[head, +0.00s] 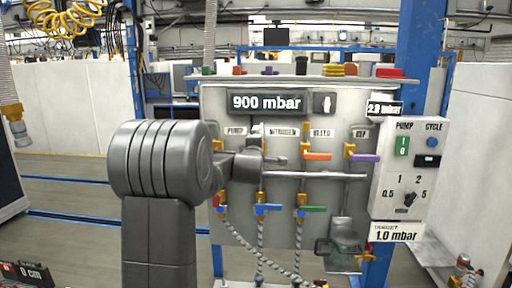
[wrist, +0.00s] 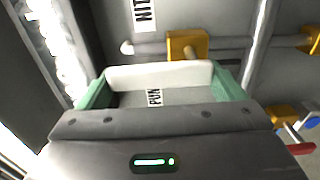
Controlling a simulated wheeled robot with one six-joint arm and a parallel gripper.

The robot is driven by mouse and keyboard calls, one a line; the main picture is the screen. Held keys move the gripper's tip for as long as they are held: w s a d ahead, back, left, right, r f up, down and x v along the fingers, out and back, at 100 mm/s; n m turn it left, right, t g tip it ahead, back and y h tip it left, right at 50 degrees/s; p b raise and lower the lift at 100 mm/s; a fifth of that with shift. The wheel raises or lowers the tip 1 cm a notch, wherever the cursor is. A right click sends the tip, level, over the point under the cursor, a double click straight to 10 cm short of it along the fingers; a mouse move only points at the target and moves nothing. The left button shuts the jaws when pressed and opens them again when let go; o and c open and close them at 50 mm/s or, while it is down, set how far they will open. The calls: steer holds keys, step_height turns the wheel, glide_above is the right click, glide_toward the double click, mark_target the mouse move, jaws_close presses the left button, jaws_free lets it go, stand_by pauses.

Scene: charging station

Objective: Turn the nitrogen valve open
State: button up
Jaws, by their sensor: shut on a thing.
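The grey valve panel (head: 335,225) stands ahead in the head view, with a nitrogen label (head: 283,132) near its top. My gripper (head: 272,160) is in front of the panel just below that label. In the wrist view, the green fingers of my gripper (wrist: 160,82) are shut on a pale white bar (wrist: 160,74), which seems to be the nitrogen valve handle. A yellow valve body (wrist: 187,45) is just beyond the bar, under the partly cut-off nitrogen label (wrist: 143,12). My arm hides much of the nitrogen valve in the head view.
An orange handle (head: 317,156) and a purple handle (head: 365,157) sit to the right on the panel. Blue (head: 266,208) and green (head: 314,209) handles are lower. A pressure display (head: 267,102) reads 900 mbar. A pump control box (head: 409,175) is at the right.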

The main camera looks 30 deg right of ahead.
stand_by(0.4)
steer(key=o, duration=1.1)
steer(key=shift+a, duration=0.1)
steer(key=shift+o, duration=0.2)
steer(key=b+v, duration=0.3)
steer(key=v, duration=1)
steer(key=shift+s+a, duration=0.25)
steer(key=shift+s, duration=0.05)
steer(key=shift+w+d, duration=0.1)
steer(key=p+x, duration=0.3)
steer(key=x, duration=1)
steer(key=shift+w+d, duration=0.2)
steer(key=shift+w, duration=0.05)
steer(key=shift+s, duration=0.1)
